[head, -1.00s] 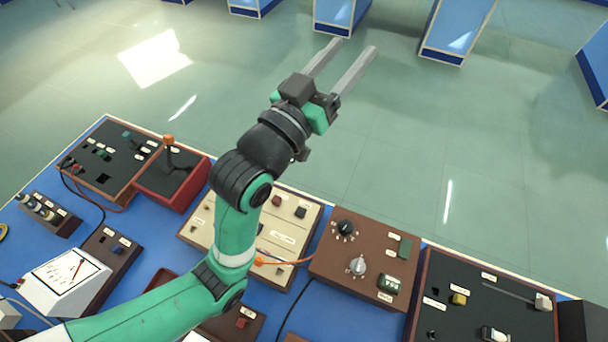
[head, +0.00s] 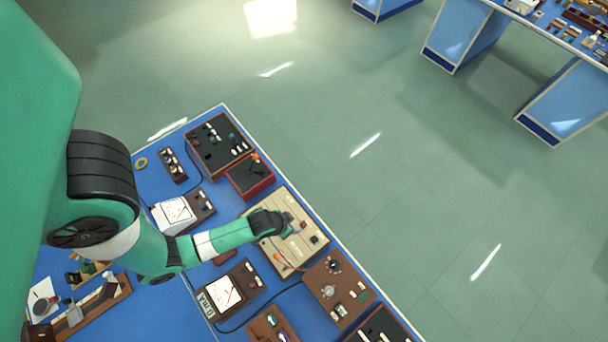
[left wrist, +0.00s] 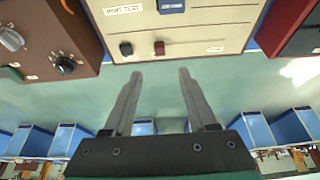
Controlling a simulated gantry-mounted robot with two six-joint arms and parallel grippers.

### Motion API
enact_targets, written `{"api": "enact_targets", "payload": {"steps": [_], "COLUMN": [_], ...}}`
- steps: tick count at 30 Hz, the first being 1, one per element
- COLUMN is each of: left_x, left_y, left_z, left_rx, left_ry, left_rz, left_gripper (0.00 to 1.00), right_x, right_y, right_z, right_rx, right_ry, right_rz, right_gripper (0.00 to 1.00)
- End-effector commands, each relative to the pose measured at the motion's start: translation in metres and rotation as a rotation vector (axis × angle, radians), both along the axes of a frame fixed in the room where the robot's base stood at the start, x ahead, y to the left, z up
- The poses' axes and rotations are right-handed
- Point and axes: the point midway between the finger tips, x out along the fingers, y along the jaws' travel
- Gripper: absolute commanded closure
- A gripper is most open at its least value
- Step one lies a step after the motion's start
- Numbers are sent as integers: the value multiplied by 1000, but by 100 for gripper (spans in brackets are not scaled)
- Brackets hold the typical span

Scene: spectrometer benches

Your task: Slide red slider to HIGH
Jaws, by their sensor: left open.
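The beige panel (head: 272,254) lies on the blue bench in the head view, and its lower part (left wrist: 190,28) shows at the top of the left wrist view. A small red slider knob (left wrist: 159,47) sits at the left end of a thin horizontal track in the left wrist view. A black knob (left wrist: 126,48) is left of it. The labels by the track are too small to read. My left gripper (left wrist: 160,73) is open and empty, its fingertips pointing toward the red slider, apart from it in the picture. In the head view the gripper (head: 290,226) is over the panel. My right gripper is not in view.
A brown box with knobs (left wrist: 82,45) is left of the panel in the left wrist view, and a red box (left wrist: 290,18) is at right. In the head view, meters (head: 222,292) and wires crowd the bench. Open floor (head: 430,200) lies beyond its edge.

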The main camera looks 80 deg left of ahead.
Motion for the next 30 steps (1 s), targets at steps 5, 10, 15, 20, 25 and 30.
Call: {"api": "enact_targets", "payload": {"steps": [5, 10, 15, 20, 25, 30], "left_x": [5, 17, 30, 38, 41, 41], "left_y": [2, 8, 15, 19, 20, 20], "left_z": [-19, -55, -83, -103, -109, -108], "left_rx": [0, 0, -1, 0, 1, 1], "left_ry": [-1, -3, -1, -1, -3, -3], "left_rz": [0, 1, 1, 0, 0, -1], "left_gripper": [43, 43, 43, 43, 43, 43], "right_x": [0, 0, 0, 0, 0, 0], "right_y": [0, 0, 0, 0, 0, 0], "right_z": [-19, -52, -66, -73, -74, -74], "right_rx": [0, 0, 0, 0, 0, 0], "right_ry": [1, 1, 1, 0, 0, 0], "right_rz": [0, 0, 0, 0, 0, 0], "right_gripper": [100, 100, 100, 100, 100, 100]}}
